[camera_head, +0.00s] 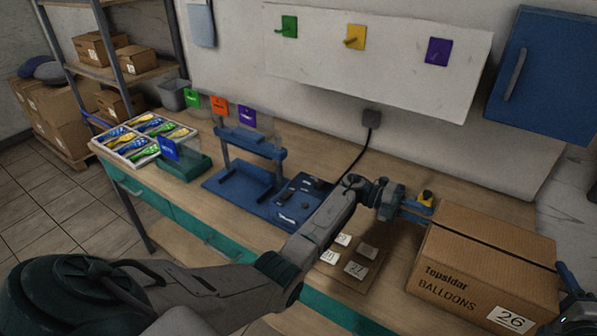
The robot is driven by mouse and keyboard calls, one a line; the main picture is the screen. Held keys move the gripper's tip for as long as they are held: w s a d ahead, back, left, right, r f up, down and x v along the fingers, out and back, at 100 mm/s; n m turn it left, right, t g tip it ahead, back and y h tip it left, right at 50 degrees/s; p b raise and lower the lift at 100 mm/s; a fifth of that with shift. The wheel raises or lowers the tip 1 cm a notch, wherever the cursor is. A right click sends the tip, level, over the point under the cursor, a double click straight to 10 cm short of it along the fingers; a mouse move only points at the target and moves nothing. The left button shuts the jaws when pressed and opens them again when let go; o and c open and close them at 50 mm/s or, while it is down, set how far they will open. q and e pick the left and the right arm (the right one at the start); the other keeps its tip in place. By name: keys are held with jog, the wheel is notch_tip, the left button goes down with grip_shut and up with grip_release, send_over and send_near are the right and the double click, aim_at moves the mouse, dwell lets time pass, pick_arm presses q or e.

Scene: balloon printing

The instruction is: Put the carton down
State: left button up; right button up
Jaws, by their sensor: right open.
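The brown carton (470,268), printed "Topsidar BALLOONS" with a white "26" label, is at the right end of the workbench, upright and closed. Whether its base touches the bench cannot be told. My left gripper (418,211) is at the carton's upper left side, its blue fingers pointing at it; contact and how far apart the fingers are cannot be made out. My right gripper (566,280) is at the carton's right side, open, partly cut off by the picture edge.
A wooden board with numbered cards (345,256) lies left of the carton. A blue press (245,175) and a tray of coloured balloon packs (143,137) stand further left on the workbench (395,165). A blue cabinet (545,75) hangs above right.

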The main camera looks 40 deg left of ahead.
jog(key=shift+s+d, duration=0.15)
jog(key=shift+s, duration=0.15)
pick_arm(q)
jog(key=s+a, duration=0.1)
jog(key=a, duration=1)
jog(key=shift+s+a, duration=0.15)
jog(key=shift+a, duration=0.25)
pick_arm(e)
jog(key=v, duration=1.1)
jog(key=shift+s, duration=0.2)
